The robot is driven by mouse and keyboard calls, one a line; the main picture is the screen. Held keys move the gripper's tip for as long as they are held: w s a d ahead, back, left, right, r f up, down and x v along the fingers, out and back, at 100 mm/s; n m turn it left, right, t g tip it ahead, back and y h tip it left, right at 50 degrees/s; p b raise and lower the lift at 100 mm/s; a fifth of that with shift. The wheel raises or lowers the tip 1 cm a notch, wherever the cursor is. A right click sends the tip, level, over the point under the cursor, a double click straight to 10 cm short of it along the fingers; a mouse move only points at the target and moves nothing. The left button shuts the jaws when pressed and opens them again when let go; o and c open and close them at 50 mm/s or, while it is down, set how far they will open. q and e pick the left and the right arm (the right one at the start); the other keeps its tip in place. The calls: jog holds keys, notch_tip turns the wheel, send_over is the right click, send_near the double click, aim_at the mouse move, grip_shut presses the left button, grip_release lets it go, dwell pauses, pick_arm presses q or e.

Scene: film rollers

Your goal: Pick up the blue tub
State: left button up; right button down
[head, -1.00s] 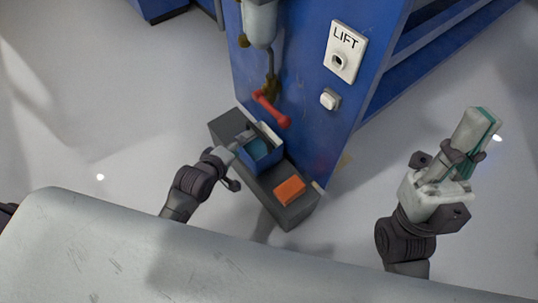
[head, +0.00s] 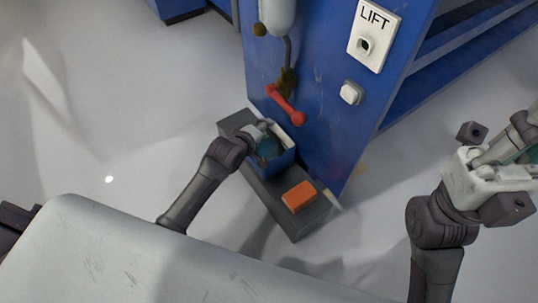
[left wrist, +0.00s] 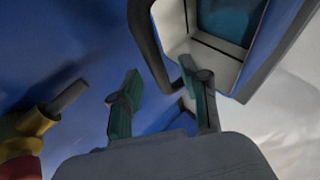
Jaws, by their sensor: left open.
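The blue tub (head: 281,163) sits on the grey ledge at the foot of the blue panel, with something teal inside it. In the left wrist view a pale-walled container with a teal inside, seemingly the tub (left wrist: 229,20), shows at the upper right, partly cut off. My left gripper (head: 264,146) is at the tub's near left side and hides part of it. Its two fingers are apart in the left wrist view (left wrist: 165,92), with nothing seen between them; contact with the tub cannot be told. My right gripper (head: 507,150) is at the right edge, cut off, away from the tub.
An orange block (head: 299,196) lies on the grey ledge (head: 297,225) beside the tub. A red handle (head: 285,104) sticks out from the blue panel (head: 325,120) just above the tub. A LIFT plate (head: 373,35) and a white button (head: 351,93) are on the panel.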

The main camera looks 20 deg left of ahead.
pick_arm(q)
jog(key=shift+b+x, duration=0.45)
jog(key=shift+x, duration=0.75)
grip_shut()
